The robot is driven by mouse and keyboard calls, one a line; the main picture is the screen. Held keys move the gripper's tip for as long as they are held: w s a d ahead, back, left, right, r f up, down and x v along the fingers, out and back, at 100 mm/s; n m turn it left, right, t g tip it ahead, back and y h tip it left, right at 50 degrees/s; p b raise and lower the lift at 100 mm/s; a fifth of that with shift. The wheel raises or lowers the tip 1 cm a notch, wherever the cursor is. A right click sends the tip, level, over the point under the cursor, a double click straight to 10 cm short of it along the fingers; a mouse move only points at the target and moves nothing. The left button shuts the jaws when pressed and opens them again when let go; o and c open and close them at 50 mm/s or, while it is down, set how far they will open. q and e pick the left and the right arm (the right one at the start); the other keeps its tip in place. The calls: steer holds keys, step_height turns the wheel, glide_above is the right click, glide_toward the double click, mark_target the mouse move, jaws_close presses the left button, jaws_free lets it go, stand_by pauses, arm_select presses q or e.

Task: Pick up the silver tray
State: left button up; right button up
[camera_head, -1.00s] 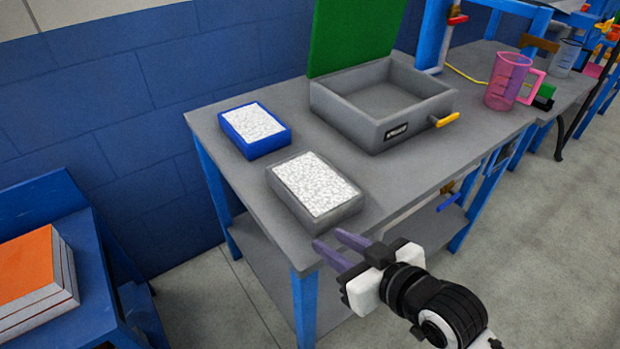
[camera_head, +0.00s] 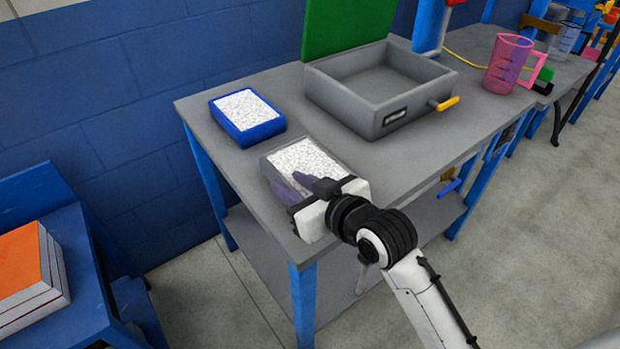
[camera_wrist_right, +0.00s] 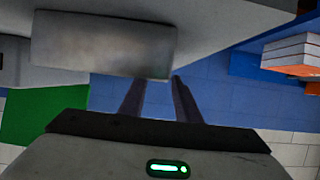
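The silver tray (camera_head: 267,167), a grey box filled with white granules, stands on the near left part of the grey table in the head view. Its near side is partly hidden by my right gripper (camera_head: 291,186). The gripper's two purple fingers are parted and overlap the tray's near left corner in the head view. In the right wrist view the tray's plain side (camera_wrist_right: 103,45) lies at the top, and the open fingers (camera_wrist_right: 158,92) show just below it with nothing visible between them. Whether they touch the tray I cannot tell. My left gripper is not in view.
A blue tray (camera_head: 270,130) of white granules stands behind the silver one. A blue shelf with an orange-topped stack (camera_head: 22,265) is at left.

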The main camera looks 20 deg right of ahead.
jaws_close()
steer(key=shift+w+r, duration=0.1)
steer(key=shift+r, duration=0.15)
step_height(320, 180, up, 10)
steer(key=p, duration=0.2)
steer(key=shift+f, duration=0.25)
stand_by(0.6)
steer(key=shift+r, duration=0.1)
